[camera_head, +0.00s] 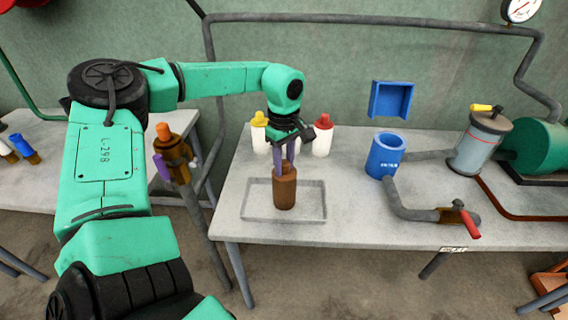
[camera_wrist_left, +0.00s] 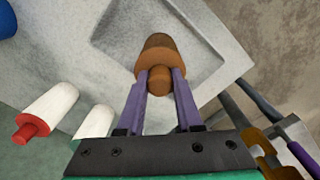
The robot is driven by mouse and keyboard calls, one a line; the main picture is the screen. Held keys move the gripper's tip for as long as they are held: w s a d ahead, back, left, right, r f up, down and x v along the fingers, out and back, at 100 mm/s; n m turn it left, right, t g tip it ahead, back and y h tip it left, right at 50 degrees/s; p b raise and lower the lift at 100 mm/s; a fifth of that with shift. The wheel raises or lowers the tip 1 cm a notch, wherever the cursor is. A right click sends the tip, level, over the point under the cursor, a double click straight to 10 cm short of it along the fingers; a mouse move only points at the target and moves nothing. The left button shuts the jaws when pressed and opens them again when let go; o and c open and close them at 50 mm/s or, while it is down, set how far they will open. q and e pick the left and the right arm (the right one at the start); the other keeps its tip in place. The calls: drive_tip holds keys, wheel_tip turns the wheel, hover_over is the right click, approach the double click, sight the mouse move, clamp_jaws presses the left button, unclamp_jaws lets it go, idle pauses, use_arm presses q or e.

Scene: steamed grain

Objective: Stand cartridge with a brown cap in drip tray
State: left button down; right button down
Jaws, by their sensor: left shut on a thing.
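The brown cartridge with a brown cap (camera_head: 285,191) is upright inside the outline of the shallow grey drip tray (camera_head: 312,212), near its middle. I cannot tell whether its base touches the tray floor. My left gripper (camera_head: 287,160) reaches down from above, its purple fingers shut on the brown cap. In the left wrist view the cartridge (camera_wrist_left: 156,48) sits between the fingertips (camera_wrist_left: 160,82), with the bare drip tray (camera_wrist_left: 195,50) around it. My right gripper is not in view.
White bottles with a yellow cap (camera_head: 259,120) and a red cap (camera_head: 323,122) stand behind the tray. A blue cup (camera_head: 385,155) with a grey pipe stands to the right. A brown holder (camera_head: 178,170) with orange and purple pieces is left of the table.

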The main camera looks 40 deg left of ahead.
use_arm(q)
drive_tip(key=c, duration=0.6)
unclamp_jaws()
drive_tip(key=shift+f, duration=0.1)
drive_tip(key=shift+r+p, duration=0.25)
drive_tip(key=shift+p, duration=0.05)
wheel_tip(320, 180, up, 12)
drive_tip(key=shift+f, duration=0.1)
